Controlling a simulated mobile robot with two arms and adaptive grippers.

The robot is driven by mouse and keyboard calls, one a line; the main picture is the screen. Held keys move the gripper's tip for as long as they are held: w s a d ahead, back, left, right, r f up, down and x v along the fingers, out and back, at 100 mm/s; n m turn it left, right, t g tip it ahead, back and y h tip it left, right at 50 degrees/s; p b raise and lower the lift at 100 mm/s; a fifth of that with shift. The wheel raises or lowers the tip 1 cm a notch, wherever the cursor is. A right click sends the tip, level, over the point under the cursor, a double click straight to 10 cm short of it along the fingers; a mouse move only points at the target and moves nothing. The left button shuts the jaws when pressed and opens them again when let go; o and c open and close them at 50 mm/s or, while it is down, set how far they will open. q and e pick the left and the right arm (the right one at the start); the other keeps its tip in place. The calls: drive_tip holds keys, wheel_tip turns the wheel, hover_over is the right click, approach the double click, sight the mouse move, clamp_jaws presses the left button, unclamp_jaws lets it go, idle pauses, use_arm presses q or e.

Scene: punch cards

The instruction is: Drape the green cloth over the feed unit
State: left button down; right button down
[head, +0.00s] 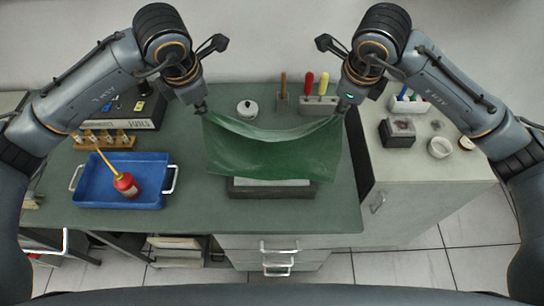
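The green cloth (272,150) hangs between my two grippers in the head view, sagging in the middle of its far edge. My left gripper (202,108) is shut on its far left corner, and my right gripper (341,106) is shut on its far right corner. A grey, flat-topped unit, which looks like the feed unit (270,190), stands on the green worktop beneath the cloth. Only its near part shows; the cloth hides the rest. I cannot tell whether the cloth touches it.
A blue tray (88,199) with a red oil can (126,185) is on the left of the worktop (200,215). A white lidded pot (247,109) and a tool rack (318,104) stand behind the cloth. A dark box (397,132) sits on the right cabinet (415,165).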

use_arm(q)
drive_tip(key=shift+a, duration=0.15)
use_arm(e)
drive_tip(key=shift+a, duration=0.15)
use_arm(q)
drive_tip(key=shift+d, duration=0.2)
use_arm(e)
drive_tip(key=shift+d, duration=0.2)
